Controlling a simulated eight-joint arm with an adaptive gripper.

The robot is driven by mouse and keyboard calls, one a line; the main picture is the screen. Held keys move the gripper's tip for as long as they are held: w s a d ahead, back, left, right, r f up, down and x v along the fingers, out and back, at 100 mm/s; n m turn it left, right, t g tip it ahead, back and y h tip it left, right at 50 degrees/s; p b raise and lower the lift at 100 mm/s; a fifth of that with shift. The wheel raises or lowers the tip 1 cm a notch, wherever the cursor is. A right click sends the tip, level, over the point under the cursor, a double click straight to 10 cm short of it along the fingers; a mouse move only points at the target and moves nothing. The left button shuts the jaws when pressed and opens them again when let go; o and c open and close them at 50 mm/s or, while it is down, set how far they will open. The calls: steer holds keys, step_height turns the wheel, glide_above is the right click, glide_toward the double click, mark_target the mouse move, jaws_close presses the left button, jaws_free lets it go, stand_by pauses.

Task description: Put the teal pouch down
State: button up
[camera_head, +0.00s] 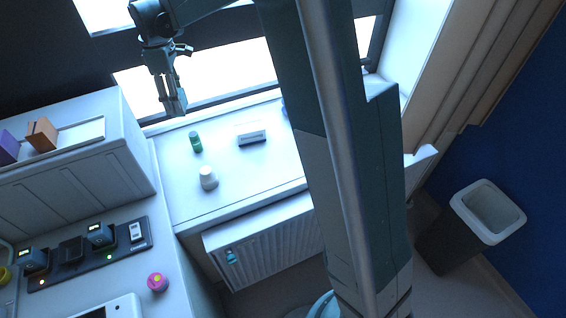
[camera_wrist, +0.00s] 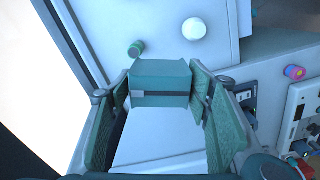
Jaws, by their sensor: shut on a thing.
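The teal pouch (camera_wrist: 160,85) is between my two fingers in the wrist view, a boxy teal shape with a dark band and a small grey patch across it. My gripper (camera_wrist: 160,100) is shut on it, one finger pad at each side. In the head view my gripper (camera_head: 176,104) hangs in front of the bright window, at the upper left of the white sill counter (camera_head: 235,195). The pouch cannot be told clearly from the fingers there.
A blue thing is partly hidden behind my arm. At left are a shelf unit (camera_head: 120,160), a charger strip (camera_head: 90,255) and a pink cylinder (camera_head: 157,282).

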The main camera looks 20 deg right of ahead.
steer(key=s+d+f+m+b, duration=0.1)
steer(key=s+d+f, duration=0.3)
steer(key=d, duration=0.7)
steer(key=s+d+f+m+b, duration=0.1)
steer(key=s+d+f+m, duration=0.1)
steer(key=s+d+f, duration=0.3)
steer(key=s+d+f+m+b, duration=0.1)
steer(key=s+d+f, duration=0.4)
steer(key=d+f, duration=0.5)
steer(key=shift+s+d+m, duration=0.2)
steer(key=shift+d+m, duration=0.4)
steer(key=shift+d, duration=3.15)
steer(key=shift+f, duration=2.9)
steer(key=shift+f, duration=0.1)
steer(key=shift+f, duration=1.95)
steer(key=shift+f, duration=0.15)
